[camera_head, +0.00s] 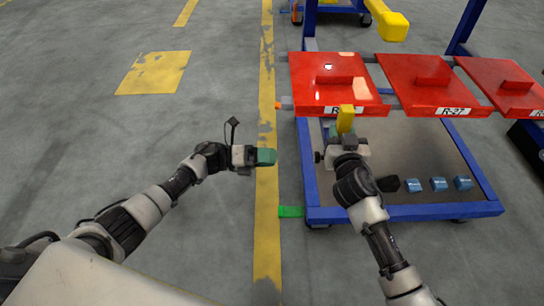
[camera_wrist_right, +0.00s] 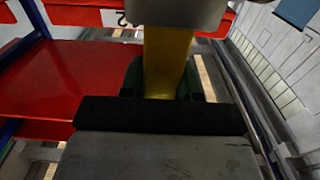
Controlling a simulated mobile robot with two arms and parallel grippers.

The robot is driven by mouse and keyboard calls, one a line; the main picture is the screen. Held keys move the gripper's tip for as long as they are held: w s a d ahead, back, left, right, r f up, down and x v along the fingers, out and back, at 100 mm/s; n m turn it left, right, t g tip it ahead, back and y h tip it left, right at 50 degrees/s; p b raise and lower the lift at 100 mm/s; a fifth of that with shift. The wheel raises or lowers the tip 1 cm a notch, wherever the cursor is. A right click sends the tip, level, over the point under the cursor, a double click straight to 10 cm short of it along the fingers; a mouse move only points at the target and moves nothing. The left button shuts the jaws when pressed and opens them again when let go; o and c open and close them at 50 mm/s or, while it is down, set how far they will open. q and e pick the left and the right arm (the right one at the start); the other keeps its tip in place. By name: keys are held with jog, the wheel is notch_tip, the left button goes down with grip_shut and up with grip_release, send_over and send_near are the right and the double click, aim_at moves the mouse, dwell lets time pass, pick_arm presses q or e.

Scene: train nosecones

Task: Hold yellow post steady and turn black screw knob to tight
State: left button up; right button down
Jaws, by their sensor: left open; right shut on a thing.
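The yellow post (camera_head: 346,117) stands at the front edge of the left red panel in the head view. My right gripper (camera_head: 345,134) is shut on it. In the right wrist view the yellow post (camera_wrist_right: 168,52) sits between the green fingers, with a grey block (camera_wrist_right: 176,12) at its upper end. My left gripper (camera_head: 264,157) is open and empty, its green fingertips over the yellow floor line, left of the cart and apart from the post. I cannot make out the black screw knob in either view; the right gripper and wrist cover part of the post's surroundings.
Red panels (camera_head: 312,80) with raised blocks line the blue-framed cart (camera_head: 306,170). On its lower shelf lie a black piece (camera_head: 389,184) and several blue pieces (camera_head: 438,184). Another yellow part (camera_head: 390,22) is at the back.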

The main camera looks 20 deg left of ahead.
jog(key=c, duration=0.7)
grip_release()
